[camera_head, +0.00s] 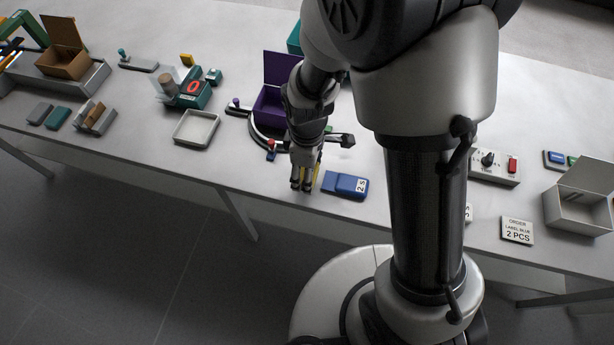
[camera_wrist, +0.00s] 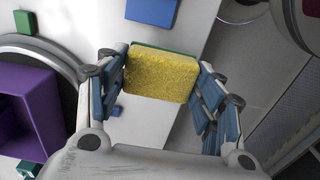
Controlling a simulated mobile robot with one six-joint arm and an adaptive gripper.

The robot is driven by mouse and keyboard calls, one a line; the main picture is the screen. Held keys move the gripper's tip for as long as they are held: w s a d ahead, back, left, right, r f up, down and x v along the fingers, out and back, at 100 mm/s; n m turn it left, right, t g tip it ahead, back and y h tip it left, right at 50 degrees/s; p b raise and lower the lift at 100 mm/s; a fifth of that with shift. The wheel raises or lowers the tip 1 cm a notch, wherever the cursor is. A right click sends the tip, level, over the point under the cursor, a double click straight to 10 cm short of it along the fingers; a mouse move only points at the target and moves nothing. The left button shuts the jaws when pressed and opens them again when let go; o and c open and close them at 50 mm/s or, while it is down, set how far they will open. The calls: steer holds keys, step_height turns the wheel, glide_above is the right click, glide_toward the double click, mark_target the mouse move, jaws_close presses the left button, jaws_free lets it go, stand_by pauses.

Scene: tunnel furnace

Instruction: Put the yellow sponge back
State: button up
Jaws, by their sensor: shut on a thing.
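My gripper (camera_head: 302,184) points down near the front edge of the table, just left of a blue box with a "2.5" label (camera_head: 342,184). In the wrist view its two blue-padded fingers are shut on the yellow sponge (camera_wrist: 160,77), one at each side. The sponge has a rough yellow face and a green strip along its far edge. In the head view only a thin yellow sliver of the sponge (camera_head: 317,174) shows beside the fingers. The exact gap between the sponge and the table cannot be told.
An open purple box (camera_head: 270,108) stands behind the gripper, with a dark curved rail around it. A white tray (camera_head: 196,129) lies to the left. A small blue block (camera_wrist: 117,110) is near the left finger. The table's front edge is close, with floor beyond.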

steer(key=shift+f+b, duration=0.55)
steer(key=shift+f, duration=1.4)
steer(key=shift+f, duration=0.1)
steer(key=shift+f, duration=0.15)
steer(key=o, duration=1)
steer(key=shift+r, duration=0.2)
